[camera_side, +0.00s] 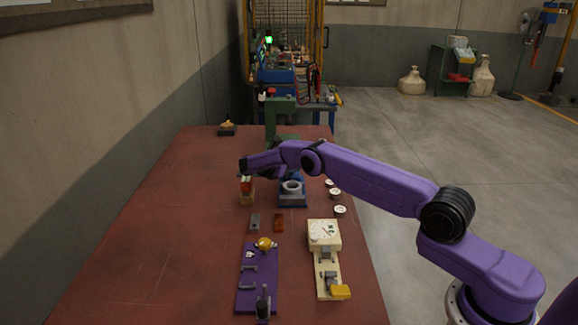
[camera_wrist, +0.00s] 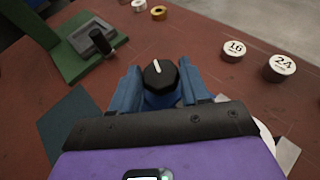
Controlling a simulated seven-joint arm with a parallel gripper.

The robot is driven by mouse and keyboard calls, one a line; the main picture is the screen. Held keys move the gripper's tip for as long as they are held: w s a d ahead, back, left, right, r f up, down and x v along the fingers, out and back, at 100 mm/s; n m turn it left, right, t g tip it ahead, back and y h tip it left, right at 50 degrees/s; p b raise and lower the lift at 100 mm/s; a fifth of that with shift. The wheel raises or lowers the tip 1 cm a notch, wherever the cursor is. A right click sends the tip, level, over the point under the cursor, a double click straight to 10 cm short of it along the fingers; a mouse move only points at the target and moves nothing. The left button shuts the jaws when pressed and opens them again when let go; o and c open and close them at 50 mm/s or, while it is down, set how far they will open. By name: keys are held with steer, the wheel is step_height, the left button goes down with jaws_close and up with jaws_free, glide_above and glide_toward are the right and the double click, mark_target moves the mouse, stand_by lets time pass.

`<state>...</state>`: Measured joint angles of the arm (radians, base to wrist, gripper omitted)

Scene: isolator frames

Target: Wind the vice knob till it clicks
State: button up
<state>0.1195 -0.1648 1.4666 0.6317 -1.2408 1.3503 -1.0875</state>
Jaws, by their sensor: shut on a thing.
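The vice knob (camera_wrist: 160,76) is black and faceted, with a white pointer line, and sits on a blue body (camera_wrist: 160,98) in the wrist view. The pointer is aimed toward the top, slightly left. My gripper (camera_wrist: 158,83) is shut on the knob, one blue finger on each side. In the side view my gripper (camera_side: 291,174) is low over the table, behind a pale ring (camera_side: 292,187) on a blue base (camera_side: 292,202). The knob cannot be made out there.
Round weights (camera_wrist: 233,51) marked 16 and 24 lie at the right in the wrist view. A green stand (camera_wrist: 75,45) is at upper left. The left table is clear.

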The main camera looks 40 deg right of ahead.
steer(key=shift+d+m+g, duration=0.1)
steer(key=shift+m+g, duration=0.2)
stand_by(0.4)
steer(key=o, duration=1.1)
steer(key=shift+c, duration=0.2)
steer(key=v, duration=1.7)
steer(key=shift+a, duration=0.25)
